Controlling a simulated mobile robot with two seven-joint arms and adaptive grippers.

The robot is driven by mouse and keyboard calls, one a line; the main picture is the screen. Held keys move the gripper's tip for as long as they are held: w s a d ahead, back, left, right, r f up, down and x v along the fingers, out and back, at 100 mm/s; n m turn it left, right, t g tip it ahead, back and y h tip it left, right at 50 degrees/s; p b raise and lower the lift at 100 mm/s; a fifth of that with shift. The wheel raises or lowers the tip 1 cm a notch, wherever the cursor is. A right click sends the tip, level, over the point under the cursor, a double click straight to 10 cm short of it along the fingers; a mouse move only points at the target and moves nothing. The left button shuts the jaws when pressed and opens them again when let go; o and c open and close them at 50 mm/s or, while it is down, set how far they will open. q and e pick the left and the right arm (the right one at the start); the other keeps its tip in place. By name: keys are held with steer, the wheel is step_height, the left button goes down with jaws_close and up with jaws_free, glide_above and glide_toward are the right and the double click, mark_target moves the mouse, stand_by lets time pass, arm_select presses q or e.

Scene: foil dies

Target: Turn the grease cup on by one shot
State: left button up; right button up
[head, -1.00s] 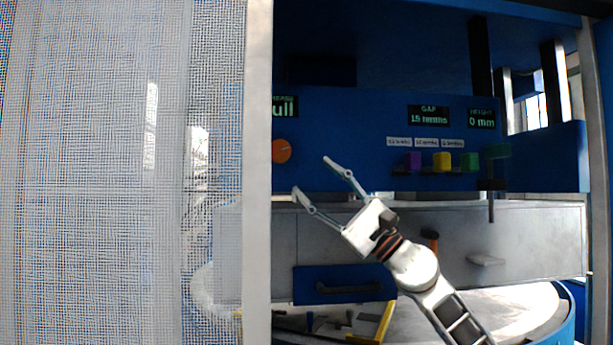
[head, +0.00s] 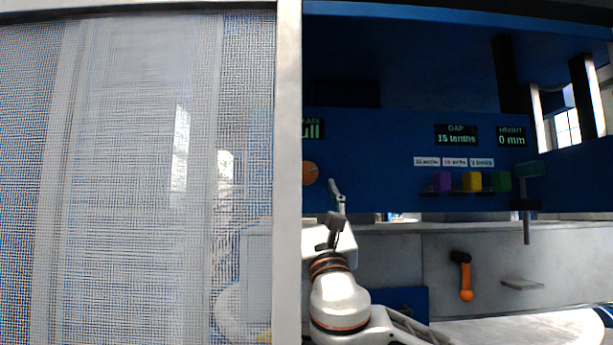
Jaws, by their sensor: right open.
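The orange round knob (head: 310,172), apparently the grease cup, sits on the blue panel under a display (head: 312,129) reading "ull". The post of the mesh screen cuts off the left side of both. My right gripper (head: 335,200) points up, just below and right of the knob. My left gripper is not in view.
A mesh screen (head: 140,180) with a pale post (head: 288,120) covers the left half. Purple (head: 442,181), yellow (head: 472,181) and green (head: 501,181) blocks sit on a shelf at right. An orange-ended handle (head: 465,280) hangs on the grey front below.

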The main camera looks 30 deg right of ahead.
mark_target(308, 178)
steer(key=shift+w+d+r, duration=0.15)
steer(key=shift+w+r, duration=0.05)
steer(key=shift+w, duration=0.1)
steer(key=p+x, duration=0.1)
steer(key=x, duration=0.5)
steer(key=shift+w+d+r, duration=0.15)
steer(key=shift+w+r, duration=0.15)
steer(key=shift+w, duration=0.1)
steer(key=c, duration=1.1)
